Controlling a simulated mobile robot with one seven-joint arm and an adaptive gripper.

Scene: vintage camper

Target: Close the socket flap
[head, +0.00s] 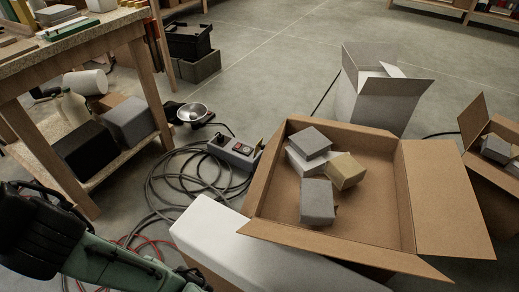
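A grey socket box (235,150) lies on the concrete floor, left of the large open cardboard box. Its top has a small red part and dark areas. A small piece stands up at its right end, but I cannot tell whether this is the flap. My gripper (194,281) is at the bottom edge, mostly cut off, at the end of my green arm. It is below the socket box in the picture and apart from it. Its fingers are not clear enough to show whether they are open.
Grey cable coils (165,195) lie around the socket box's left side. A white-topped box (215,228) stands between it and my gripper. A large open cardboard box (380,225) holds several small boxes. A wooden workbench (85,50) stands at left.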

